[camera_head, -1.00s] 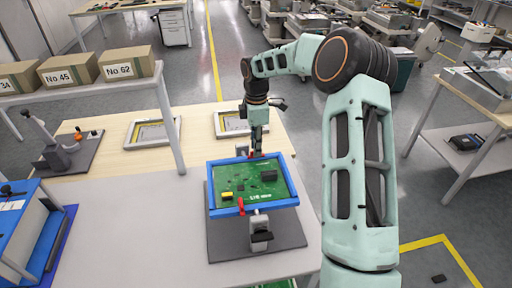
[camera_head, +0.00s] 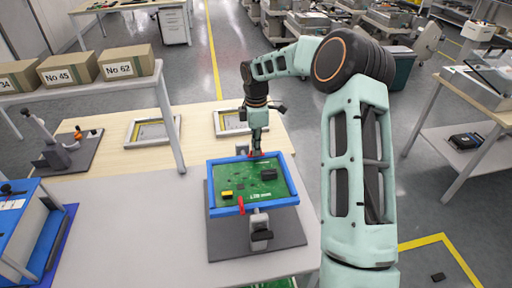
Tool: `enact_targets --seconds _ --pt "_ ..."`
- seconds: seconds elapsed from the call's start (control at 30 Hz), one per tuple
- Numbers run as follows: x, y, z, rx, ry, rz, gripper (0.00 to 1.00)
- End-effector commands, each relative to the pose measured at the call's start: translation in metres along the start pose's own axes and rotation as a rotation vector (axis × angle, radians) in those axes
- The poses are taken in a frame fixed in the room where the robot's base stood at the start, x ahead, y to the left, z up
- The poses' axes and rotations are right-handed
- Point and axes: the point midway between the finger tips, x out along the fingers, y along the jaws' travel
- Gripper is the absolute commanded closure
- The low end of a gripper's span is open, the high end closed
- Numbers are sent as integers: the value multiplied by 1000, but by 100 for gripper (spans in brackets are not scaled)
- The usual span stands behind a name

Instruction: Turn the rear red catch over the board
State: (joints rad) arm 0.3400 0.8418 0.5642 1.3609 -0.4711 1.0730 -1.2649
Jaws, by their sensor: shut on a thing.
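A green circuit board (camera_head: 245,183) lies in a blue frame (camera_head: 211,201) on a stand with a dark base plate (camera_head: 228,241). The front red catch (camera_head: 241,205) sits at the frame's front edge and points in over the board. The rear red catch (camera_head: 251,155) is at the middle of the frame's far edge, partly hidden by my gripper. My gripper (camera_head: 256,153) points down at that far edge and is shut on the rear red catch. The exact angle of this catch is too small to tell.
A shelf with cardboard boxes (camera_head: 125,63) stands at the left. Two framed trays (camera_head: 143,129) lie on the wooden table behind. A blue rack (camera_head: 20,225) is at the front left. The grey tabletop (camera_head: 140,215) left of the stand is clear.

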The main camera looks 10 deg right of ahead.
Motion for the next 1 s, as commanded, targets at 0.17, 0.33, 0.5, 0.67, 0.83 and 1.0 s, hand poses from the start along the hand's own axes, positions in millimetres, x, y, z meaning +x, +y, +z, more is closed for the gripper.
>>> enact_targets --seconds 0.17,0.33,0.5,0.67,0.83,1.0 --pt "0 0 0 50 0 1 100" --pt "0 1 0 153 -1 1 100" --pt "0 1 0 298 -1 2 100" --pt "0 1 0 451 -1 1 100" --pt "0 1 -1 613 0 1 100" --pt "0 1 0 775 -1 0 100"
